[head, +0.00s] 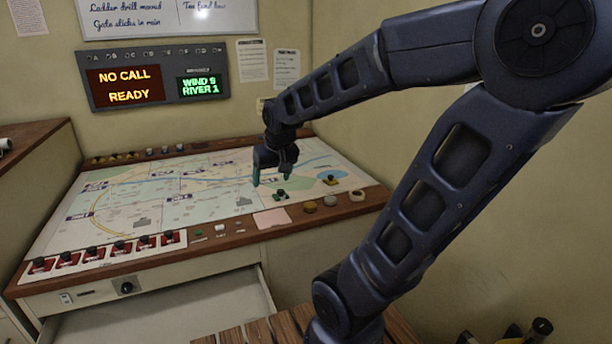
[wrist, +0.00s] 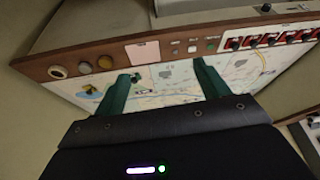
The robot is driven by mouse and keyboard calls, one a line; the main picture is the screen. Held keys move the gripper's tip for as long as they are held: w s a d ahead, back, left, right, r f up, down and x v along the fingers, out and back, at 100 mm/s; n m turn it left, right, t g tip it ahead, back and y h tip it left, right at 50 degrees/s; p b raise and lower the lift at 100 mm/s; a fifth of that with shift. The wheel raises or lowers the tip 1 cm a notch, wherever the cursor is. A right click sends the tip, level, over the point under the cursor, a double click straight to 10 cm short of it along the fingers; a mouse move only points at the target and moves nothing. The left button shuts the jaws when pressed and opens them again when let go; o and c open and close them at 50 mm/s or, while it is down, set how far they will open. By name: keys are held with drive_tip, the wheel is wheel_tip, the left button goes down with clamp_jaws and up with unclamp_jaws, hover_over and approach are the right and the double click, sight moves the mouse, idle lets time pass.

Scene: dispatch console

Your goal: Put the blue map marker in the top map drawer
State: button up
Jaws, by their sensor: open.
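My gripper (head: 270,180) is open and empty above the right front part of the map; its green fingers also show in the wrist view (wrist: 161,70). A dark-knobbed marker with a green base (head: 280,195) stands on the map near the fingertips; in the wrist view it (wrist: 137,79) shows beside the left finger. Small markers with bluish bases (head: 165,151) seem to stand on the back rail, too small to be sure which is the blue map marker. The top map drawer (head: 160,312) is pulled open below the console front, and its visible floor looks empty.
Another marker (head: 330,180) stands on the map's right side. The front rail holds red-based switches (head: 93,254), a pink note (head: 272,217), round knobs (head: 310,207) and a tape-like ring (head: 357,195). A slatted wooden surface (head: 290,326) lies right of the drawer.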

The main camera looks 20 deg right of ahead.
drive_tip(key=s+d+r, duration=0.1)
drive_tip(key=s+d, duration=0.2)
drive_tip(key=s, duration=0.2)
drive_tip(key=s+d+r+m, duration=0.1)
drive_tip(key=s+d+r, duration=0.1)
drive_tip(key=s, duration=0.3)
drive_tip(key=shift+d+r+h, duration=0.25)
drive_tip(key=shift+d+h, duration=0.15)
drive_tip(key=shift+d, duration=0.15)
